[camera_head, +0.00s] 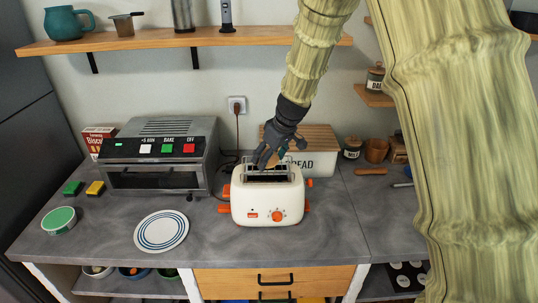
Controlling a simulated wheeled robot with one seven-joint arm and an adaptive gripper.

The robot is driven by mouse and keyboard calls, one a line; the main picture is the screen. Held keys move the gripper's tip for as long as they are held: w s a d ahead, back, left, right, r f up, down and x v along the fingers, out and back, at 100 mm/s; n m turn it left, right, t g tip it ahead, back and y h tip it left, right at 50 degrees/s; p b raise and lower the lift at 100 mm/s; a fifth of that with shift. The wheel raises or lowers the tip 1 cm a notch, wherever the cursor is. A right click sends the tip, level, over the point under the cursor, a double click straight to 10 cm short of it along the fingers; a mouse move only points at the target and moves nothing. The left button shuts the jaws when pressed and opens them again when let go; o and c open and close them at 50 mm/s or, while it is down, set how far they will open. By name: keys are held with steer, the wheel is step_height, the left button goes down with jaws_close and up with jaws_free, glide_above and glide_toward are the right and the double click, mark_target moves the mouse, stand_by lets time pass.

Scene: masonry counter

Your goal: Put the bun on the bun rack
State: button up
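The bun rack (266,178) is a wire frame standing on top of the cream toaster (267,205), over its dark slots. My gripper (279,158) reaches down from above, with its fingers at the rack's back edge. A small tan patch that looks like the bun (286,160) shows just below and between the fingers, at the rear of the rack. The fingers hide most of it. I cannot tell whether it rests on the rack or is held, nor whether the fingers grip it.
A bread box (320,163) stands close behind the toaster. A toaster oven (163,155) is to the left, with a striped plate (161,231) in front. A shelf (180,41) hangs above.

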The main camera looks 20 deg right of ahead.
steer(key=shift+f, duration=0.1)
steer(key=shift+f, duration=0.15)
steer(key=o, duration=0.9)
steer(key=shift+r, duration=0.3)
steer(key=b+v, duration=0.3)
steer(key=v, duration=0.8)
steer(key=shift+r, duration=0.4)
steer(key=shift+s, duration=0.1)
